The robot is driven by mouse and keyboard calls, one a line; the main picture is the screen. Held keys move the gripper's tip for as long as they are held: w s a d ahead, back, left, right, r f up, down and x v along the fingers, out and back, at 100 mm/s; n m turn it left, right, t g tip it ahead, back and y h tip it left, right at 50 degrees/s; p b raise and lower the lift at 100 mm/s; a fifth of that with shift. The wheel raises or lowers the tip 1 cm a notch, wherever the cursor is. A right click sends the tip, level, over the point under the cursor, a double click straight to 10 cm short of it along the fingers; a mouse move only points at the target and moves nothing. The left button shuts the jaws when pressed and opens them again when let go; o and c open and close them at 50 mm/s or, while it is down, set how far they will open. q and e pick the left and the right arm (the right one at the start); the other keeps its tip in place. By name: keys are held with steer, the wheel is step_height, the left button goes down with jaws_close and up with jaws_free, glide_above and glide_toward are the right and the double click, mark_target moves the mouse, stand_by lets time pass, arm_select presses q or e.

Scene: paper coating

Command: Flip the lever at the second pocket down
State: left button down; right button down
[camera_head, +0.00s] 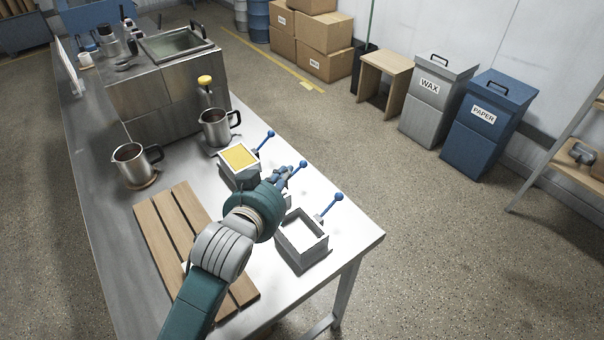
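Three pockets stand in a row on the metal table, each with a blue ball-ended lever. The far pocket (223,169) holds a yellow sheet or block, and its lever (265,141) points up and right. The near pocket (301,258) is an open square frame, and its lever (333,205) also points up and right. The middle pocket is mostly hidden behind my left wrist. Its lever (302,165) shows its ball just beyond my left gripper (286,173). The fingers are at or close to this lever; contact and finger opening are unclear. My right gripper is out of view.
A slatted wooden board (165,232) lies left of the pockets, partly under my arm. Two metal pitchers (131,166) (215,128) stand behind it. A metal tank unit (165,95) stands at the far end. Wax (430,108) and paper (478,133) bins stand on the floor.

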mark_target(305, 166)
arm_select(q)
steer(key=f+b, duration=0.5)
steer(key=f, duration=0.1)
steer(key=shift+w+f+b, duration=0.25)
steer(key=shift+f+b, duration=0.15)
steer(key=shift+s+f+b, duration=0.2)
steer(key=shift+f+b, duration=0.2)
steer(key=shift+b, duration=0.1)
steer(key=shift+w, duration=0.1)
steer(key=shift+w, duration=0.15)
steer(key=p+x, duration=0.1)
steer(key=x, duration=1.2)
steer(key=shift+w+d+f+p, duration=0.1)
steer(key=shift+w+p, duration=0.2)
steer(key=shift+p, duration=0.05)
